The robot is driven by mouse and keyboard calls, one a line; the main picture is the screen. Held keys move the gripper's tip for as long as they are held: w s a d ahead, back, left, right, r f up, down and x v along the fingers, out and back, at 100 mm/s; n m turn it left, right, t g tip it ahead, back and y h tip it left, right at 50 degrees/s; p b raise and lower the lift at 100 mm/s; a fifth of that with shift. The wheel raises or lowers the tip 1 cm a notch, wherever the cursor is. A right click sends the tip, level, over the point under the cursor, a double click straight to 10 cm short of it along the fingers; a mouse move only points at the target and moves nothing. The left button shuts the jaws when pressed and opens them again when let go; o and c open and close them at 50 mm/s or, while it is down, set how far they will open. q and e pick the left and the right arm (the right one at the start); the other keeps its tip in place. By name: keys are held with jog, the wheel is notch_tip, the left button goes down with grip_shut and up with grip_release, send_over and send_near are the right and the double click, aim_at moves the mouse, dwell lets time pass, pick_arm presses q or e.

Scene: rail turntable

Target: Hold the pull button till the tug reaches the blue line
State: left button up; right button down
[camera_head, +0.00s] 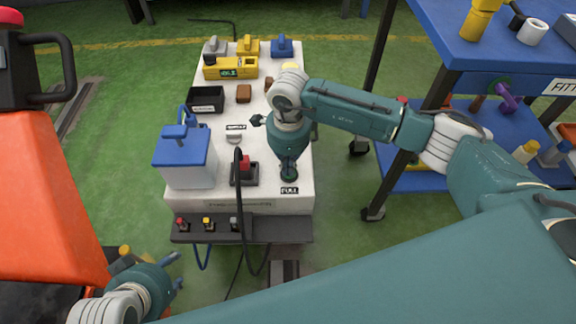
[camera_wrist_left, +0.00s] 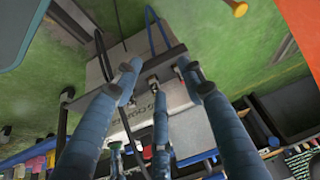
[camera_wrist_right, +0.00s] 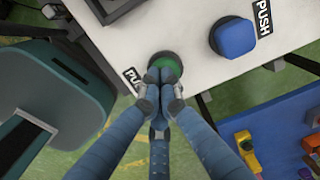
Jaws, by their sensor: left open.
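The green button (camera_head: 289,177) sits at the near right of the white console top, beside the PULL label (camera_head: 289,190). My right gripper (camera_head: 288,166) points down at it. In the right wrist view its fingers are bunched together, empty, with their tips over the near part of the green button (camera_wrist_right: 168,62). They appear to touch it, but I cannot tell how far it is pressed. My left gripper (camera_head: 160,268) is open and empty, low at the left, in front of the console. I cannot make out the tug or the blue line.
The white console (camera_head: 240,205) carries a blue-lidded box (camera_head: 185,150), a red-topped lever (camera_head: 244,168) and a yellow device (camera_head: 230,68). A blue PUSH button (camera_wrist_right: 236,37) is near the green one. A blue shelf (camera_head: 510,62) stands right; an orange machine (camera_head: 45,190) stands left.

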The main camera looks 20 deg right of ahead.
jog(key=shift+s+d+f, duration=0.2)
jog(key=shift+s+f, duration=0.2)
jog(key=shift+f, duration=0.15)
jog(key=shift+r, duration=0.1)
jog(key=shift+w+r+p, duration=0.15)
jog(key=shift+r+p, duration=0.3)
jog(key=shift+r, duration=0.1)
jog(key=shift+w+r+p, duration=0.15)
jog(key=shift+r+p, duration=0.25)
jog(key=shift+r, duration=0.15)
pick_arm(q)
jog(key=s+a+g+p, duration=0.2)
jog(key=s, duration=0.4)
pick_arm(e)
jog(key=r, duration=0.3)
jog(key=shift+w, duration=0.25)
pick_arm(q)
jog(key=shift+g+y, duration=0.3)
jog(key=x, duration=0.4)
jog(key=shift+f+p, duration=0.2)
jog(key=shift+p, duration=0.1)
pick_arm(e)
notch_tip(320, 180, up, 10)
jog(key=shift+s+a+f, duration=0.15)
jog(key=shift+a, duration=0.05)
